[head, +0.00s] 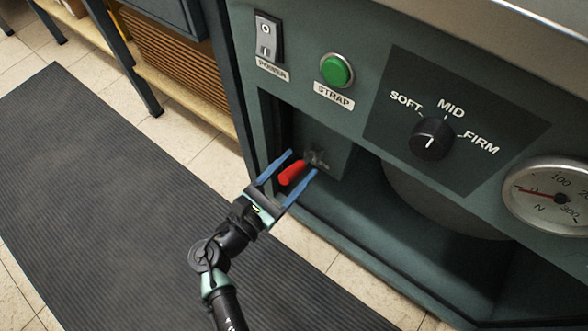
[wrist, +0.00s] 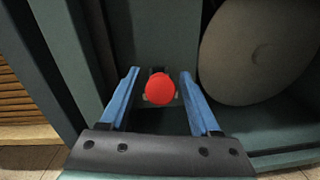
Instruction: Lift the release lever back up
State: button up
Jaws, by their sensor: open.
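The release lever (head: 292,173) has a red handle and sits on a small bracket in the recess at the left of the machine front. It points out toward my gripper, seen nearly end-on as a red round knob in the wrist view (wrist: 160,89). My gripper (head: 303,163) is open, with its blue fingers on either side of the red handle. In the wrist view my gripper (wrist: 158,75) shows a gap between each finger and the knob. Whether the fingertips reach past the handle's end to the bracket is hard to tell.
Above the recess are a power switch (head: 266,40), a green strap button (head: 336,70) and a firmness dial (head: 432,138). A round gauge (head: 550,196) is at the right. A large grey disc (wrist: 255,50) stands right of the lever. The recess wall (wrist: 70,60) is close on the left.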

grip_shut()
dwell(0.3)
dwell(1.1)
